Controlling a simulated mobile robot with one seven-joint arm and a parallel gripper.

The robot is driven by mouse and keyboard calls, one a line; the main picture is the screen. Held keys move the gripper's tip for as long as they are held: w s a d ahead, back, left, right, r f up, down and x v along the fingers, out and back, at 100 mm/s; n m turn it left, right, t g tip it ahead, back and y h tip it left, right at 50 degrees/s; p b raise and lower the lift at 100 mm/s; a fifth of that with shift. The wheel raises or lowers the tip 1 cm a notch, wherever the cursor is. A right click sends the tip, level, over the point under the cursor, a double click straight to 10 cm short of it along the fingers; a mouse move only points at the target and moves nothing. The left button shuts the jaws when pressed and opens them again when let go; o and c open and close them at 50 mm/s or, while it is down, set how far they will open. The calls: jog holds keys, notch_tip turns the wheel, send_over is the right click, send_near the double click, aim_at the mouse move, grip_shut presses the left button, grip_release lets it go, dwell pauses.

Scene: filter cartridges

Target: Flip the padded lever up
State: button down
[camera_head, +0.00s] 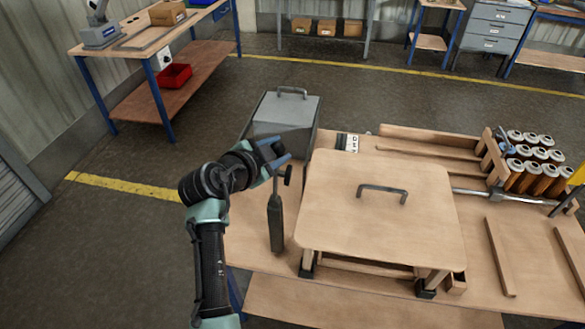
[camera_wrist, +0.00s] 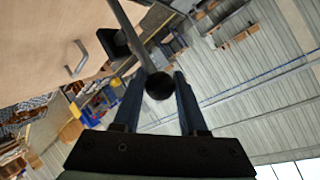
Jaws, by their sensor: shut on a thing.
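The lever (camera_head: 275,222) is a dark grey upright piece at the left side of the wooden panel. A small dark knob (camera_head: 287,174) shows near its upper end. My gripper (camera_head: 274,162) is at the lever's top, its blue fingers reaching around it. In the wrist view, a grey rod with a round black end (camera_wrist: 159,86) lies between the two fingers, and my gripper is shut on it. In the head view, the fingers and wrist hide the lever's very tip.
The wooden panel (camera_head: 335,220) with a grey handle (camera_head: 381,192) stands close to the right. A grey metal box (camera_head: 288,112) stands behind my gripper. Several filter cartridges (camera_head: 537,176) stand at the right of the workbench. Open floor lies to the left.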

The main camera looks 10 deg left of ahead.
jog(key=shift+a+n+h+b, duration=0.3)
jog(key=shift+a+h+b, duration=0.1)
jog(key=shift+a+b, duration=0.5)
jog(key=shift+r, duration=0.1)
jog(key=c, duration=0.7)
grip_release()
jog(key=shift+a, duration=0.1)
jog(key=shift+c, duration=0.2)
jog(key=b+v, duration=0.3)
jog(key=v, duration=0.9)
jog(key=shift+s, duration=0.45)
jog(key=shift+r, duration=0.1)
